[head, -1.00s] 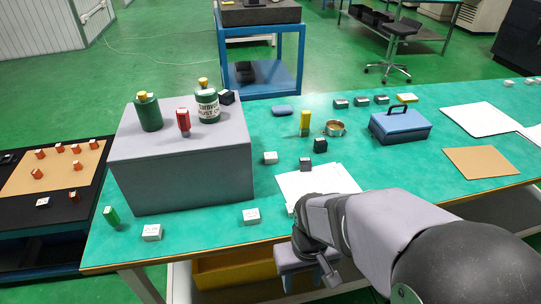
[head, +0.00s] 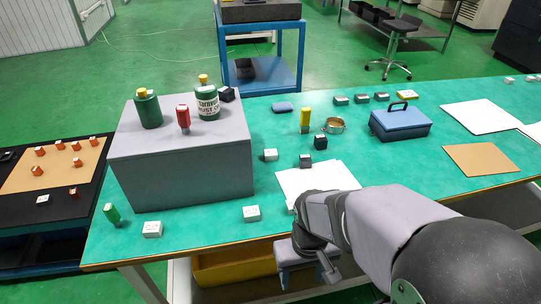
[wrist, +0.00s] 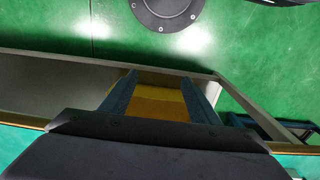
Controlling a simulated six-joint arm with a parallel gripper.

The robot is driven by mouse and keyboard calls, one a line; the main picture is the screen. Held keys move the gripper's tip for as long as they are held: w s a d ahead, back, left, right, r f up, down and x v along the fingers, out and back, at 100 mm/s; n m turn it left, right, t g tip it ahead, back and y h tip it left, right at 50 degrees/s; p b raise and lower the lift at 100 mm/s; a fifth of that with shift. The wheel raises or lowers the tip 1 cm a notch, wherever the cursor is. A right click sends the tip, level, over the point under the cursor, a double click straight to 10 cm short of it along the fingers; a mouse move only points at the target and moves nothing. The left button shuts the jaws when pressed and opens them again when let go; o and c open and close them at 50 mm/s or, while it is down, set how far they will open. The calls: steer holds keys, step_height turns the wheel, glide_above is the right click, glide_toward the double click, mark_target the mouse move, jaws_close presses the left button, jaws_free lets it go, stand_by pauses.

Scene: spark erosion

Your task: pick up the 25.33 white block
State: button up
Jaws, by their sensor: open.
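Several small white blocks with dark markings lie on the green table; their numbers are too small to read, so I cannot tell which is 25.33. One white block (head: 152,229) is at the front left, another white block (head: 251,213) is near the front edge, and a third white block (head: 270,155) is farther back. Something white beside my wrist is mostly hidden by the arm. My gripper (head: 303,274) is open and empty, pointing down just off the table's front edge, right of the front blocks. Its blue fingers (wrist: 160,95) also show in the wrist view.
A grey box (head: 180,170) with bottles on top stands at the left. A yellow bin (head: 225,272) is under the table. White paper (head: 315,178), a black block (head: 320,143) and a blue case (head: 400,122) lie behind my arm. The front edge between the near blocks is clear.

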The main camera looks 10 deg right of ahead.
mark_target(271, 152)
steer(key=w+r+m+t+p, duration=0.1)
steer(key=w+r+t, duration=0.1)
steer(key=w, duration=0.4)
steer(key=w+a+r+m+t+p, duration=0.1)
steer(key=w+r+t, duration=0.1)
steer(key=w, duration=0.4)
steer(key=w+r+t+p, duration=0.2)
steer(key=w+r+t, duration=0.1)
steer(key=w+r, duration=0.1)
steer(key=shift+w+a+r+m, duration=0.15)
steer(key=shift+w+m, duration=0.05)
steer(key=shift+w, duration=0.25)
steer(key=shift+w+a+r+m, duration=0.1)
steer(key=shift+w+r+m, duration=0.1)
steer(key=shift+w, duration=0.25)
steer(key=w+d+n+t+b, duration=0.1)
steer(key=w, duration=0.4)
steer(key=w+d+f+n+t+b, duration=0.1)
steer(key=w+t, duration=0.1)
steer(key=w, duration=0.3)
steer(key=w+d+t+b, duration=0.1)
steer(key=w+t, duration=0.1)
steer(key=w, duration=0.3)
steer(key=shift+w+f+n, duration=0.1)
steer(key=shift+f+n, duration=0.2)
steer(key=shift+n, duration=0.1)
steer(key=shift+p+x, duration=0.6)
steer(key=shift+x, duration=3)
steer(key=shift+c, duration=0.3)
